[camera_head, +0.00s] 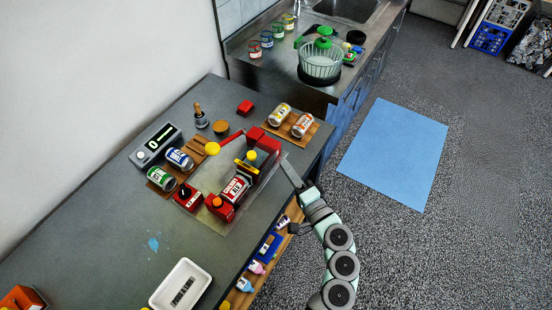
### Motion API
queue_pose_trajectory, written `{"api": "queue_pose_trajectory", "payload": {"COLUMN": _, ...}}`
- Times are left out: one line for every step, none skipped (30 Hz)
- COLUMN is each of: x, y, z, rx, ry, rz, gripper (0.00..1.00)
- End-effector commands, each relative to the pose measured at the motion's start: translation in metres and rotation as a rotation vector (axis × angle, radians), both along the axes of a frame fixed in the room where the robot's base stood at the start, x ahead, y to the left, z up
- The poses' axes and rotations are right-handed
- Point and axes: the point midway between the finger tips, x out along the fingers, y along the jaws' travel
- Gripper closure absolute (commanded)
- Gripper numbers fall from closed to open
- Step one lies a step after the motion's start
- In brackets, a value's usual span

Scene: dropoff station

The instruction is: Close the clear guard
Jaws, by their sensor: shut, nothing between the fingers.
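A red and yellow station (264,141) stands on the grey bench, with a red-labelled can (234,189) lying in its middle. A see-through sheet, which looks like the clear guard (214,226), shows around the station's front and right side. Its outline is faint, and I cannot tell its hinge or exact angle. My gripper (290,170) is at the bench's right edge, just right of the station and guard. Its narrow pale end points up and left, shut and empty. I cannot tell whether it touches the guard.
Cans on a wooden board (155,189) and a grey meter (147,151) stand left of the station. Two cans lie on another board (318,131) behind it. A white tray (160,298) sits in front. A shelf with small bottles (257,268) is below the bench edge.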

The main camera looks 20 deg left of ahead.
Motion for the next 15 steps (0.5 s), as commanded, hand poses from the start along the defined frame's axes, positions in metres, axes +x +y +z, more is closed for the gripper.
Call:
{"api": "queue_pose_trajectory", "payload": {"x": 0.004, "y": 0.005, "z": 0.002, "rx": 0.000, "ry": 0.000, "rz": 0.002, "gripper": 1.00}}
{"api": "queue_pose_trajectory", "payload": {"x": 0.007, "y": 0.009, "z": 0.002, "rx": 0.000, "ry": 0.000, "rz": 0.002, "gripper": 1.00}}
{"api": "queue_pose_trajectory", "payload": {"x": 0.012, "y": 0.013, "z": 0.003, "rx": 0.000, "ry": 0.000, "rz": 0.001, "gripper": 1.00}}
{"api": "queue_pose_trajectory", "payload": {"x": 0.015, "y": 0.017, "z": 0.003, "rx": -0.001, "ry": -0.001, "rz": 0.002, "gripper": 1.00}}
{"api": "queue_pose_trajectory", "payload": {"x": 0.019, "y": 0.022, "z": 0.004, "rx": 0.000, "ry": -0.001, "rz": 0.003, "gripper": 1.00}}
{"api": "queue_pose_trajectory", "payload": {"x": 0.025, "y": 0.028, "z": 0.004, "rx": -0.002, "ry": -0.001, "rz": 0.003, "gripper": 1.00}}
{"api": "queue_pose_trajectory", "payload": {"x": 0.028, "y": 0.033, "z": 0.004, "rx": -0.002, "ry": -0.001, "rz": 0.003, "gripper": 1.00}}
{"api": "queue_pose_trajectory", "payload": {"x": 0.033, "y": 0.037, "z": 0.004, "rx": -0.002, "ry": 0.000, "rz": 0.001, "gripper": 1.00}}
{"api": "queue_pose_trajectory", "payload": {"x": 0.038, "y": 0.042, "z": 0.004, "rx": -0.001, "ry": 0.001, "rz": 0.000, "gripper": 1.00}}
{"api": "queue_pose_trajectory", "payload": {"x": 0.042, "y": 0.046, "z": 0.004, "rx": -0.001, "ry": 0.001, "rz": 0.000, "gripper": 1.00}}
{"api": "queue_pose_trajectory", "payload": {"x": 0.046, "y": 0.050, "z": 0.005, "rx": -0.002, "ry": 0.001, "rz": 0.001, "gripper": 1.00}}
{"api": "queue_pose_trajectory", "payload": {"x": 0.050, "y": 0.055, "z": 0.006, "rx": -0.002, "ry": 0.001, "rz": 0.002, "gripper": 1.00}}
{"api": "queue_pose_trajectory", "payload": {"x": 0.054, "y": 0.058, "z": 0.006, "rx": -0.002, "ry": -0.001, "rz": 0.000, "gripper": 1.00}}
{"api": "queue_pose_trajectory", "payload": {"x": 0.057, "y": 0.061, "z": 0.006, "rx": -0.003, "ry": 0.000, "rz": -0.001, "gripper": 1.00}}
{"api": "queue_pose_trajectory", "payload": {"x": 0.061, "y": 0.066, "z": 0.006, "rx": -0.002, "ry": 0.000, "rz": -0.002, "gripper": 1.00}}
